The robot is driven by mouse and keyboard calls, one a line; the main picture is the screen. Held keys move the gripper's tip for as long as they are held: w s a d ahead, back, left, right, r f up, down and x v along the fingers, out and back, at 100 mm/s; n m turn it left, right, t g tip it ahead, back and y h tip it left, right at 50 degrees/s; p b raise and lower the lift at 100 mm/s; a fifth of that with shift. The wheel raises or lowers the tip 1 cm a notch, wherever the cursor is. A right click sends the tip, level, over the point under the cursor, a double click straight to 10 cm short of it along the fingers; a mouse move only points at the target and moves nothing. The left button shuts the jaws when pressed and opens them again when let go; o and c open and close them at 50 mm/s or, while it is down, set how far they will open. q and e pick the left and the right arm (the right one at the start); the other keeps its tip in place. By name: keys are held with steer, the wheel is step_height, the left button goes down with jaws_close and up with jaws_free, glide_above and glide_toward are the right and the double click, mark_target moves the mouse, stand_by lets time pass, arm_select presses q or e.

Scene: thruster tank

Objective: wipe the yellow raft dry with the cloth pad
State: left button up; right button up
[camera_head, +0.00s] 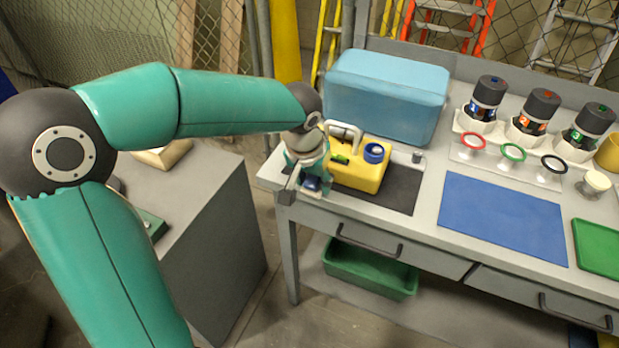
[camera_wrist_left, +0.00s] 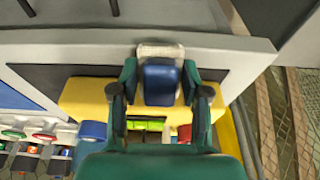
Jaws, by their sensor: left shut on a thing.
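The yellow raft (camera_head: 368,178) sits on a dark mat at the left end of the bench, with a blue round cap, a white handle and a green piece on top. It also shows in the left wrist view (camera_wrist_left: 85,95). My left gripper (camera_head: 312,176) is at the raft's left front side. In the left wrist view my gripper (camera_wrist_left: 160,80) is shut on the cloth pad (camera_wrist_left: 160,50), a blue block with a whitish pad. The pad overlaps the raft's edge in that view; I cannot tell whether it touches. My right gripper is not in view.
A light-blue box (camera_head: 385,95) stands close behind the raft. To the right are a blue mat (camera_head: 503,217), coloured rings, several dark-capped canisters and a green tray (camera_head: 600,248). The dark mat (camera_head: 400,190) has bare room right of the raft. A grey cabinet (camera_head: 200,200) stands left.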

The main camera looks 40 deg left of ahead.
arm_select(q)
steer(key=shift+w+d, duration=0.1)
steer(key=shift+d, duration=0.1)
steer(key=shift+w+d, duration=0.1)
steer(key=shift+d, duration=0.75)
steer(key=shift+d, duration=0.1)
steer(key=shift+w+d+b, duration=0.2)
steer(key=shift+d, duration=0.3)
steer(key=shift+w+d+b, duration=0.15)
steer(key=shift+d, duration=0.3)
steer(key=shift+w+d, duration=0.2)
steer(key=shift+d, duration=0.85)
steer(key=shift+s+f+b, duration=0.1)
steer(key=shift+s+b, duration=0.05)
steer(key=shift+b, duration=0.15)
